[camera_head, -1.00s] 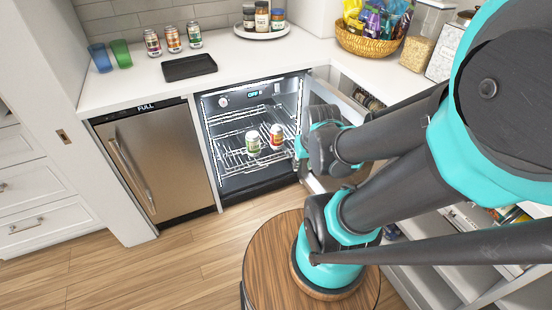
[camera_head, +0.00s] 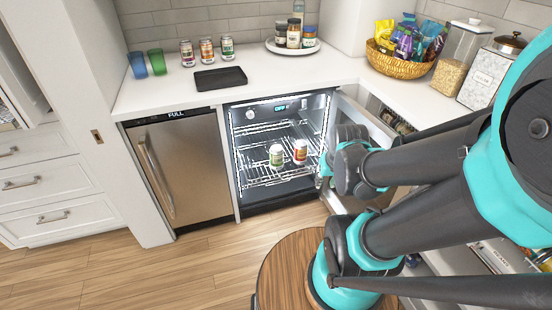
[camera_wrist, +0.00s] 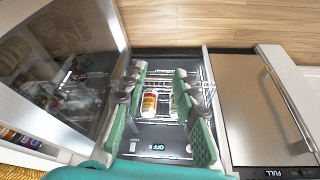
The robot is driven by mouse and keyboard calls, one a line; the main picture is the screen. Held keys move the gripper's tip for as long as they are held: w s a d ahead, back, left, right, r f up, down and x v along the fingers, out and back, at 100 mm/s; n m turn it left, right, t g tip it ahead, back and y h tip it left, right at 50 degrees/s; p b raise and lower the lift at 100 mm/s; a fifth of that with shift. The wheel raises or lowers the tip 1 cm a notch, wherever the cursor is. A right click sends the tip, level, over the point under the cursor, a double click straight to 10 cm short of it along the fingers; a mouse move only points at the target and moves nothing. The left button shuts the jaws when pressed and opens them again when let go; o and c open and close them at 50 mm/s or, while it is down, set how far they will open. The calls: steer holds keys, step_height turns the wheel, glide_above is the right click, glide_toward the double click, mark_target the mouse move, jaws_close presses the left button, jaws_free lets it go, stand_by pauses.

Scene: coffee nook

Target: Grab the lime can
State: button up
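A green-and-white can (camera_head: 276,155), which looks like the lime can, stands on the wire rack inside the open under-counter fridge. A red-and-white can (camera_head: 300,151) stands just to its right. My gripper (camera_wrist: 160,72) is open and empty at the fridge opening, to the right of both cans in the head view. In the wrist view the red-and-orange can (camera_wrist: 149,104) shows between the fingers. The green can (camera_wrist: 174,105) there is partly hidden by the right finger.
The open fridge door (camera_head: 362,118) stands right of the opening, close to my arm. A shut steel appliance (camera_head: 178,170) is on the left. The counter above holds several cans (camera_head: 206,50), a black tray (camera_head: 220,78), cups and a basket (camera_head: 402,66). Wood floor is free at front left.

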steer(key=shift+o, duration=0.4)
steer(key=shift+o, duration=1.2)
steer(key=shift+w, duration=0.1)
steer(key=o, duration=0.9)
steer(key=w+n, duration=0.1)
steer(key=w, duration=0.1)
steer(key=w+a+r, duration=0.1)
steer(key=w, duration=0.2)
steer(key=w+r+n, duration=0.1)
steer(key=w, duration=0.2)
steer(key=shift+a+r+n+g, duration=0.25)
steer(key=shift+n+g, duration=0.05)
steer(key=shift+g, duration=0.1)
steer(key=shift+c, duration=0.2)
steer(key=n+g, duration=0.3)
steer(key=n, duration=0.7)
glide_above(277, 162)
steer(key=w, duration=0.3)
step_height(277, 162, down, 9)
steer(key=shift+w, duration=0.1)
step_height(277, 162, down, 18)
steer(key=shift+r, duration=0.25)
